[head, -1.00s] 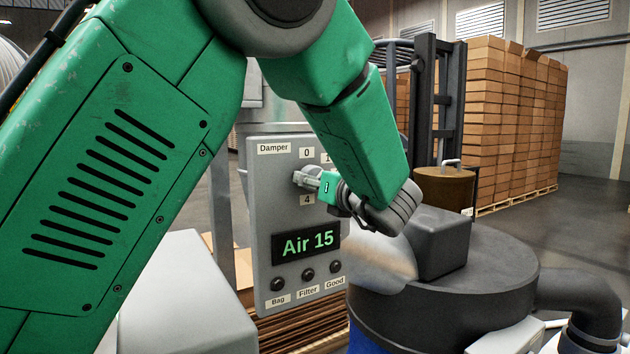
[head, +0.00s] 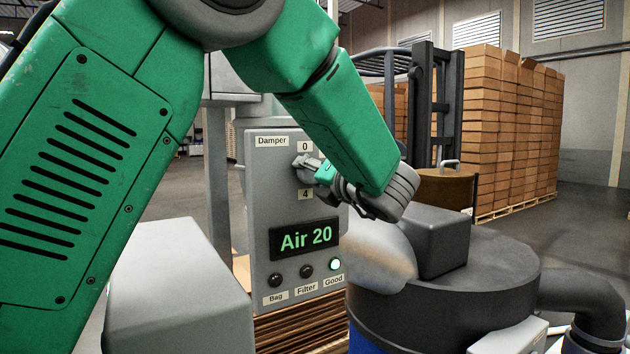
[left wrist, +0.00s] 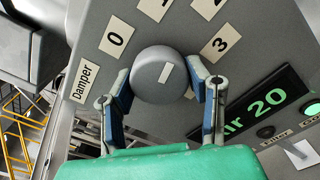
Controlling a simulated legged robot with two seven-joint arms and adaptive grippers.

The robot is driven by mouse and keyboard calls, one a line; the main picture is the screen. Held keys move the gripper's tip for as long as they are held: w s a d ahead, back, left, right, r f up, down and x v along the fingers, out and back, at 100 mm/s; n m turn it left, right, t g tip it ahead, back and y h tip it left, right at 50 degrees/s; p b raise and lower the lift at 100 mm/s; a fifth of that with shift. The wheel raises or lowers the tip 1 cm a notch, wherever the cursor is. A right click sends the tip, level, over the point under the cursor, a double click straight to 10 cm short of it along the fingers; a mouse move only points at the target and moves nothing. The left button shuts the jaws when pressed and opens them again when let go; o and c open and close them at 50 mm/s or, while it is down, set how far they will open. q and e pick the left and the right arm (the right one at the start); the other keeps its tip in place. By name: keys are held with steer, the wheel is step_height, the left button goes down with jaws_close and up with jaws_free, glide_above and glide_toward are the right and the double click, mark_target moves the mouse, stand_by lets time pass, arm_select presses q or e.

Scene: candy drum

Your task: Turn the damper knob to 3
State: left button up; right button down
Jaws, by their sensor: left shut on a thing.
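The grey control panel (head: 258,205) faces me in the head view, with its Damper label (head: 271,141) at the top. My left gripper (head: 307,170) is shut on the damper knob, which it mostly hides in the head view. In the left wrist view the round grey knob (left wrist: 150,85) sits between the two fingers of my left gripper (left wrist: 160,92). A short white mark (left wrist: 166,73) shows on its face. I cannot tell exactly which number it points at. The 3 label (left wrist: 220,43) is at the knob's upper right. The display (head: 303,238) reads Air 20.
The Good lamp (head: 334,265) glows green; the Bag lamp (head: 275,280) and Filter lamp (head: 306,271) are dark. A dark drum lid (head: 450,300) with a hose (head: 585,295) stands at the lower right. Stacked boxes (head: 505,120) are far behind.

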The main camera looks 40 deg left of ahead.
arm_select(q)
steer(key=m, duration=0.3)
steer(key=shift+a+r, duration=0.1)
steer(key=m, duration=0.2)
steer(key=shift+r+m, duration=0.1)
steer(key=shift+m, duration=0.2)
steer(key=m+p, duration=0.2)
steer(key=m, duration=0.3)
steer(key=shift+r+m+p, duration=0.15)
steer(key=shift+m+p, duration=0.15)
steer(key=shift+p, duration=0.05)
steer(key=o, duration=1.2)
steer(key=shift+c, duration=0.2)
steer(key=shift+w+a+f, duration=0.2)
steer(key=shift+a+f, duration=0.1)
steer(key=shift+a, duration=0.1)
